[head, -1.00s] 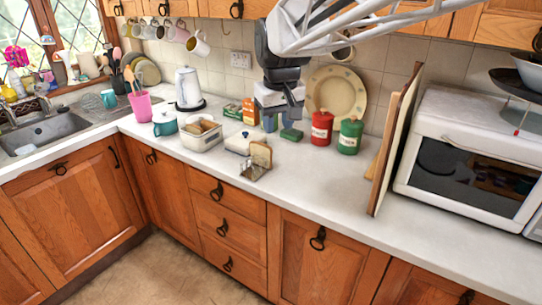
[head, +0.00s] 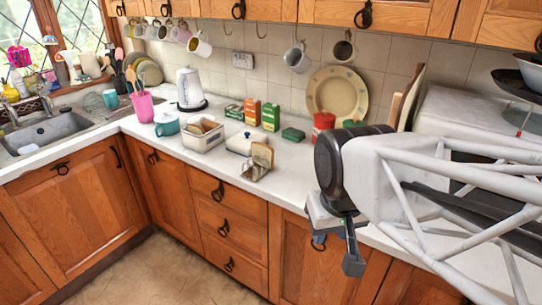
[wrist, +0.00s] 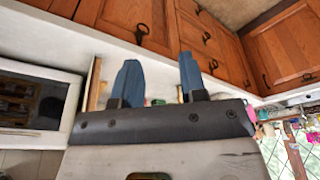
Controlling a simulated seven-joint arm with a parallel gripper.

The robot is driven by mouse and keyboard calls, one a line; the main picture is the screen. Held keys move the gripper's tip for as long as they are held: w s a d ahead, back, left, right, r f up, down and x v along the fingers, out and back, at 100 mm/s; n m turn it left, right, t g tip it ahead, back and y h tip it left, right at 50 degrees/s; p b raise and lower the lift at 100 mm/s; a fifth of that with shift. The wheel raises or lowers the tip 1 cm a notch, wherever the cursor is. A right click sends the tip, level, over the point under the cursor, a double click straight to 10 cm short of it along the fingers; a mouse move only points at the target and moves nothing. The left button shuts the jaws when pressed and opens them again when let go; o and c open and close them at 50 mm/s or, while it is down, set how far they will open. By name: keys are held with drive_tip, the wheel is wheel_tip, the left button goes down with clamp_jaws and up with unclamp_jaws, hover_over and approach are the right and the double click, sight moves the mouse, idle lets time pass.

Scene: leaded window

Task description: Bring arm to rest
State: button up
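My gripper (head: 350,245) hangs in front of the worktop's front edge at the right of the head view, pointing down. In the wrist view, my gripper (wrist: 158,85) shows two blue-grey fingers standing well apart with nothing held between them. It touches nothing that I can see. My white lattice arm covers the right part of the head view and hides much of the microwave (head: 455,112) and the canisters' corner.
The white worktop (head: 215,165) carries a toast rack (head: 260,160), a butter dish (head: 247,143), a red canister (head: 322,122) and a plate (head: 337,92). Mugs (head: 297,57) hang above. Wooden drawers (head: 230,230) lie below. The floor (head: 150,275) is clear.

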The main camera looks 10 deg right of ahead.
drive_tip(key=shift+s+f, duration=0.35)
drive_tip(key=shift+s, duration=0.2)
